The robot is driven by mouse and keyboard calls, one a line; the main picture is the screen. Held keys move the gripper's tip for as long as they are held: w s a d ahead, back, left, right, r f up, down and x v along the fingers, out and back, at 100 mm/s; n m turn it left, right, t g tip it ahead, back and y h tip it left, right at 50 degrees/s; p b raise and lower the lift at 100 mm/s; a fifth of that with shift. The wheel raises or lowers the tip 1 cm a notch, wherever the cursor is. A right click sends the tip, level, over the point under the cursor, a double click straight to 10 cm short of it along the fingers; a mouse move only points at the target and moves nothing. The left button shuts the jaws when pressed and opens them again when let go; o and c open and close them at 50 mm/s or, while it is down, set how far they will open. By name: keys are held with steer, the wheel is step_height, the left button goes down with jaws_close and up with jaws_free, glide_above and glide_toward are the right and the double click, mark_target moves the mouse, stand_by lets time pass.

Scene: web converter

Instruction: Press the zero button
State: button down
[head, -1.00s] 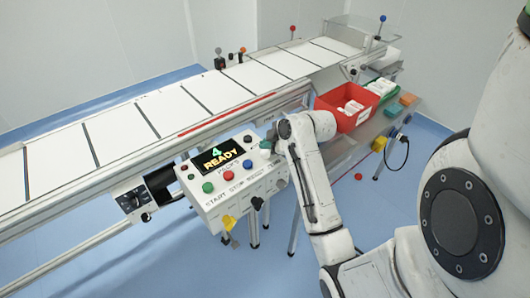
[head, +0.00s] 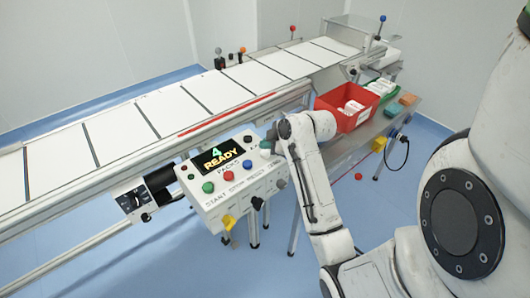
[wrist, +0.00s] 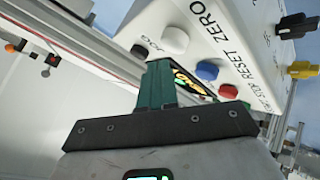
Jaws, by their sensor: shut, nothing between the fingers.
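The zero button is the white round button (wrist: 174,40) beside the ZERO label on the white control panel (wrist: 205,30) in the wrist view. In the head view I cannot make it out behind my gripper and arm. My gripper (wrist: 160,64) has its green fingers shut and empty. The fingertips are at the panel, just below the white button in the wrist picture. I cannot tell whether they touch anything. The gripper also shows at the panel's right end in the head view (head: 265,145). The display (head: 221,158) reads "4 READY".
A blue button (wrist: 207,71) and a red button (wrist: 228,92) sit close by, with a black button (wrist: 143,51) on the other side. Dark and yellow knobs are on the panel's front. A conveyor (head: 190,100) runs behind. A red bin (head: 345,122) stands to the right.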

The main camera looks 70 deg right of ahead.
mark_target(267, 154)
steer(key=shift+f, duration=0.2)
steer(key=shift+f, duration=0.2)
steer(key=shift+f+b, duration=0.55)
steer(key=shift+f, duration=0.1)
stand_by(0.9)
steer(key=shift+r, duration=0.15)
steer(key=shift+r+p, duration=0.9)
steer(key=shift+p, duration=0.05)
steer(key=shift+r, duration=0.1)
step_height(267, 154, up, 5)
steer(key=p, duration=0.4)
steer(key=shift+p, duration=0.3)
stand_by(0.6)
